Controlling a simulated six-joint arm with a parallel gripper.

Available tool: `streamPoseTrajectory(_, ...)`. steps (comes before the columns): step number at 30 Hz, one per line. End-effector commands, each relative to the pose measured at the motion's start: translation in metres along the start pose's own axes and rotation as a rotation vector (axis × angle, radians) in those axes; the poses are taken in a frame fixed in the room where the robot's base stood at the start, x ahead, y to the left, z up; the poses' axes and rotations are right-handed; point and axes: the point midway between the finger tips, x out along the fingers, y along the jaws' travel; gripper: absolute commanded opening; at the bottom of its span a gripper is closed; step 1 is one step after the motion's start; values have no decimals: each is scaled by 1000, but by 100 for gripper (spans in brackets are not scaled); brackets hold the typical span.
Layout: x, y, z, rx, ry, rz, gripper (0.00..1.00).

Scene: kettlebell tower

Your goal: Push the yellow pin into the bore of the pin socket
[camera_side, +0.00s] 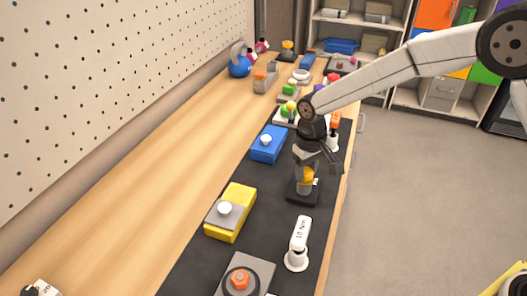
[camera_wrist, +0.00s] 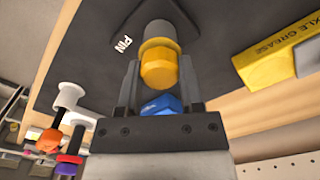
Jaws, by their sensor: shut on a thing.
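The yellow pin (camera_side: 308,174) is directly above the pin socket (camera_side: 304,192), which has a dark square base and a grey upright cylinder. In the wrist view the yellow, faceted pin (camera_wrist: 158,66) is lined up with the grey cylinder of the socket (camera_wrist: 160,32) and looks to be at its mouth. How deep the pin sits in the bore is hidden. My gripper (camera_side: 310,165) is shut on the pin from above, with a finger on each side; it also shows in the wrist view (camera_wrist: 159,72). A blue piece (camera_wrist: 161,104) shows between the fingers.
A yellow box with a grey top (camera_side: 232,212) and a blue box (camera_side: 268,143) stand to the left. A white tool (camera_side: 298,245) stands nearer the camera. A grey block with an orange hex (camera_side: 243,277) is at the front. Several small items crowd the bench behind.

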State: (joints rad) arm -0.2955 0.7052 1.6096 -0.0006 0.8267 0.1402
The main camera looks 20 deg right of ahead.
Motion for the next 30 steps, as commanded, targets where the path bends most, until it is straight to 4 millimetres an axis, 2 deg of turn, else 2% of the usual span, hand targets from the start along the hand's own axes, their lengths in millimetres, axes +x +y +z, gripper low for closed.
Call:
streamPoseTrajectory(3, 2, 0, 0, 0, 0, 0, 0)
streamPoseTrajectory(4, 2, 0, 0, 0, 1, 0, 54)
streamPoseTrajectory(7, 2, 0, 0, 0, 1, 0, 85)
streamPoseTrajectory(8, 2, 0, 0, 0, 1, 0, 88)
streamPoseTrajectory(20, -1, 0, 0, 0, 2, 0, 88)
streamPoseTrajectory(30, -23, 0, -1, 0, 3, 0, 88)
